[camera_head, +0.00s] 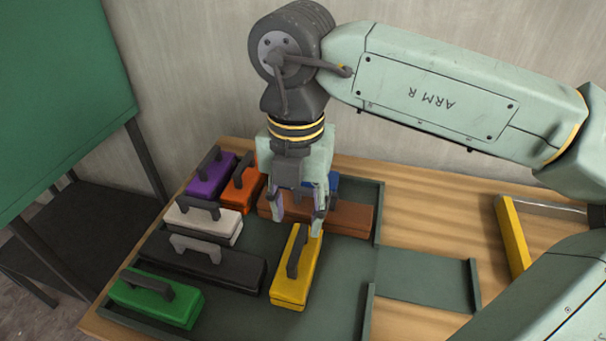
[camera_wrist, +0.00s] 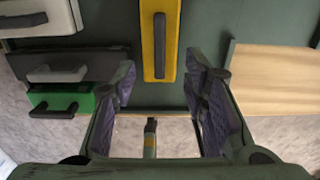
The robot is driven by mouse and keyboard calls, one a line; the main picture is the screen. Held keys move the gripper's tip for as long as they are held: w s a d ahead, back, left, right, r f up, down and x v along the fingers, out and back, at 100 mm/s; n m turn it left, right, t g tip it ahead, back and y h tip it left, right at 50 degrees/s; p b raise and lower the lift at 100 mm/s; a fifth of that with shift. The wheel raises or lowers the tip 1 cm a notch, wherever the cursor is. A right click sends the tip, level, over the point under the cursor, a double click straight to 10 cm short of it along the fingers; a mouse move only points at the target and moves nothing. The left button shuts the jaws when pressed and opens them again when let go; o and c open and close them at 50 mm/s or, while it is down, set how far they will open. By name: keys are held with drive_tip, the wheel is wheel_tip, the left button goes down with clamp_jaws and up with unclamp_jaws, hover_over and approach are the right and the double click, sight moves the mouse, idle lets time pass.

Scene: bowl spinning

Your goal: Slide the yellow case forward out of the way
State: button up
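The yellow case (camera_head: 285,285), with a dark handle on top, lies lengthwise in the dark green tray (camera_head: 335,290). In the wrist view the yellow case (camera_wrist: 170,65) runs from the top edge to near the middle. My gripper (camera_head: 298,212) points down over the far end of the yellow case. Its two fingers (camera_wrist: 160,78) are spread apart with nothing held between them. I cannot tell whether a fingertip touches the case.
A brown case (camera_head: 350,218) lies behind the yellow case; a black case (camera_head: 240,270) is left. Purple (camera_head: 205,185), orange (camera_head: 240,198), white (camera_head: 215,228), green (camera_head: 170,308) and partly hidden blue (camera_head: 333,182) cases fill other spots. The tray's right front is bare, with a side opening.

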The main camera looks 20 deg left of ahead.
sight(297, 247)
drive_tip(key=shift+f+b, duration=2.1)
drive_tip(key=shift+f, duration=1.6)
clamp_jaws()
drive_tip(key=shift+s, duration=0.1)
drive_tip(key=shift+s, duration=0.25)
drive_tip(key=shift+s+b, duration=0.35)
drive_tip(key=shift+s, duration=3.65)
